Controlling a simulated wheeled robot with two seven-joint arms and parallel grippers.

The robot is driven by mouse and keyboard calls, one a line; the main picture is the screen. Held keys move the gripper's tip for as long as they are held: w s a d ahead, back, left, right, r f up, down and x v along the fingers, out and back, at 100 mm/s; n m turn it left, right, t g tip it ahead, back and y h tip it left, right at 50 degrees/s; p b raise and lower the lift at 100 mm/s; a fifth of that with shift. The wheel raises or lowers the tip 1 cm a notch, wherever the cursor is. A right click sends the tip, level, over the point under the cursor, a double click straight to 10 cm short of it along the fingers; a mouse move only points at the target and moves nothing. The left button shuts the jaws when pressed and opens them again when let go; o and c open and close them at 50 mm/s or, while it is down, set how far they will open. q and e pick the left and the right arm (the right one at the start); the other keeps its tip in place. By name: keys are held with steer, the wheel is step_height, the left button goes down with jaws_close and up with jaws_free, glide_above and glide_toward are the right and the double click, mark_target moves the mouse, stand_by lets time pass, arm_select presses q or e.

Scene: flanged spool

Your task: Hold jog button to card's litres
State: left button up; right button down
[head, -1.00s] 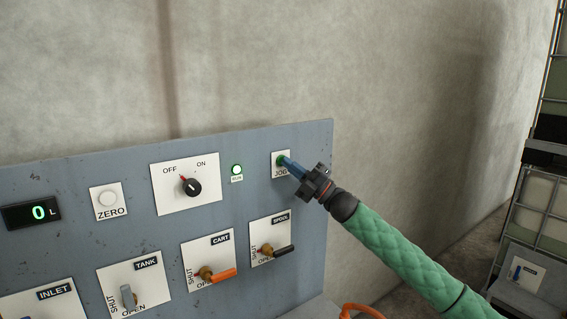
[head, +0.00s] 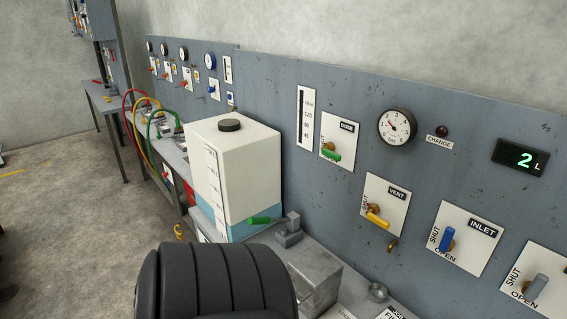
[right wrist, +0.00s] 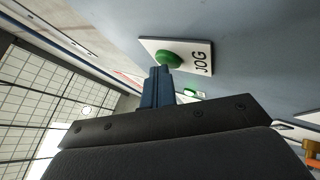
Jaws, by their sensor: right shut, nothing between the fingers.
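In the right wrist view the green JOG button (right wrist: 174,60) stands out on its white plate (right wrist: 200,48). My right gripper (right wrist: 161,72) is shut and empty, its blue fingertips at the button's face, covering part of its edge; they look to be touching it, but how deep it is pressed I cannot tell. In the head view the litre display (head: 520,158) reads 2 L in green. No card with a litre amount can be made out. My left gripper is in neither current view.
A white tank (head: 240,165) with blue liquid low in it stands left of the panel (head: 465,105). The dose, vent, inlet and other valves sit on the panel, with a dial gauge (head: 397,126) and a dark CHANGE lamp (head: 441,131). Hoses and a bench lie farther left.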

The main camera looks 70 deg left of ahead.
arm_select(q)
steer(key=shift+a+f+b, duration=0.3)
arm_select(e)
steer(key=shift+s+d, duration=0.3)
steer(key=shift+s, duration=0.55)
stand_by(2.4)
arm_select(q)
steer(key=shift+f, duration=0.1)
steer(key=shift+f+b, duration=0.7)
steer(key=shift+b, duration=0.1)
arm_select(e)
steer(key=shift+s+d, duration=0.3)
steer(key=shift+s, duration=0.5)
steer(key=shift+s+d, duration=0.25)
steer(key=shift+s, duration=0.5)
steer(key=shift+s+d, duration=0.3)
steer(key=shift+s, duration=0.5)
